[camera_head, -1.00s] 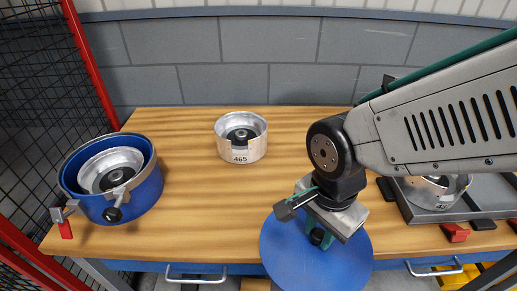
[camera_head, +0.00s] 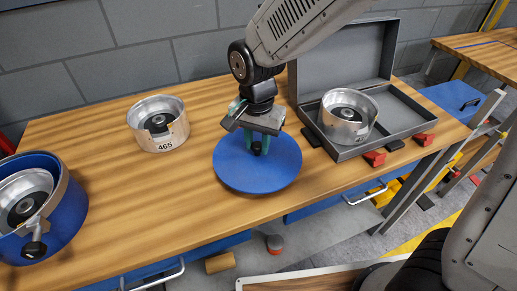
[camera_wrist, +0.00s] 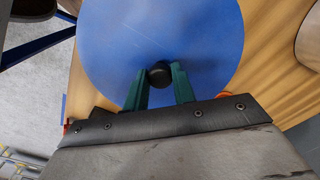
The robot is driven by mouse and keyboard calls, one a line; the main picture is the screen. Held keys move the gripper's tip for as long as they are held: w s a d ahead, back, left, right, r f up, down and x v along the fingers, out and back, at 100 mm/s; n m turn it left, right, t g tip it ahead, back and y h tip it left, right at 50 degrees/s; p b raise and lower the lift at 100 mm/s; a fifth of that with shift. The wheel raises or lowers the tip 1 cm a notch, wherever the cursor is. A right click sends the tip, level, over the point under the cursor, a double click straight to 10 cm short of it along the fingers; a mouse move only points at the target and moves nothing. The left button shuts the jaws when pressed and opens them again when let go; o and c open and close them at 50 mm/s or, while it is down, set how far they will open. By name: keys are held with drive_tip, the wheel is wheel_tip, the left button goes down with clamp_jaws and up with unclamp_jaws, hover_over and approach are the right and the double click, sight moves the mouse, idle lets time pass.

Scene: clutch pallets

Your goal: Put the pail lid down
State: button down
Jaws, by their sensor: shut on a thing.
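The pail lid (camera_head: 282,172) is a flat blue disc with a black knob at its centre. My gripper (camera_head: 257,147) is above it, its green fingers shut on the knob. The wrist view shows the lid (camera_wrist: 110,40) below the fingers (camera_wrist: 160,80), with the knob between the tips. The lid looks level over the bench's middle; I cannot tell whether it touches the wood. The blue pail (camera_head: 70,212) stands open at the left with a metal clutch part (camera_head: 22,190) inside.
A metal drum marked 465 (camera_head: 158,135) stands behind and left of the lid. An open grey case (camera_head: 345,152) with another metal drum (camera_head: 347,112) is to the right. Bare bench (camera_head: 150,205) lies between pail and lid.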

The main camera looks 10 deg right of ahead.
sight(258, 143)
drive_tip(key=shift+w+d, duration=0.15)
drive_tip(key=shift+w, duration=0.15)
drive_tip(key=shift+f, duration=1.8)
drive_tip(key=shift+f, duration=0.15)
drive_tip(key=c, duration=1.1)
unclamp_jaws()
drive_tip(key=shift+c, duration=0.2)
